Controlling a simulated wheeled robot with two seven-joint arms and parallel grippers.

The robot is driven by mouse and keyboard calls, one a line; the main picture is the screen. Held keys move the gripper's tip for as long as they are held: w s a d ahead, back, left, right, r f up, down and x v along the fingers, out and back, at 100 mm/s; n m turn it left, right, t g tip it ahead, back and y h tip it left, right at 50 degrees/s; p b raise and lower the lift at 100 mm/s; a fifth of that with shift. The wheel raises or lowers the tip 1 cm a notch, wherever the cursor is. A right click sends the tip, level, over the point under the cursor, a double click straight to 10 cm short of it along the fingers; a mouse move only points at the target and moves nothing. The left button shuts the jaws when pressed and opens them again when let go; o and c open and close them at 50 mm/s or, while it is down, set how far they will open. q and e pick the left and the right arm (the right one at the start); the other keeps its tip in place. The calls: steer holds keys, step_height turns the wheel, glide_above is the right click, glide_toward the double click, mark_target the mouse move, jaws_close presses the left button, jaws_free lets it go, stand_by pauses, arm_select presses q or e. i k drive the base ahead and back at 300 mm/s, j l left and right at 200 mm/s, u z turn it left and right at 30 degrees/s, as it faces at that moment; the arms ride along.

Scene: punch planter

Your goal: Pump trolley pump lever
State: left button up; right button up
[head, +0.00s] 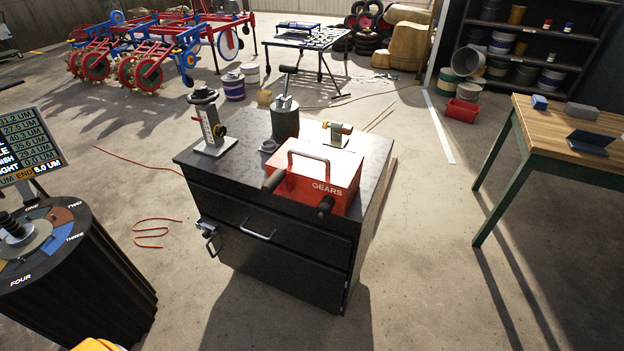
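A dark trolley (262,210) with drawers stands in the middle of the head view. On its top, toward the back, is a dark green cylindrical pump (285,123). A metal rod rises from the pump to a black cross handle, which looks like the pump lever (289,69); it stands raised above the cylinder. Neither of my grippers shows in the head view, and nothing is touching the lever.
A red box marked GEARS (318,180) sits in front of the pump. A metal stand (212,130) is at the trolley's left, a small brass-coloured fixture (337,135) at its right. A round black station (75,265) stands left, a wooden-topped table (545,125) right.

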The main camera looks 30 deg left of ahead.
mark_target(283, 68)
steer(key=i+l+u, duration=0.2)
steer(key=u, duration=0.25)
steer(key=i+l+u, duration=0.25)
steer(key=u, duration=0.15)
steer(key=i+l+u, duration=0.15)
steer(key=l+u, duration=0.15)
steer(key=u, duration=0.15)
steer(key=i+l+u, duration=0.1)
steer(key=l+u, duration=0.6)
steer(key=u, duration=0.15)
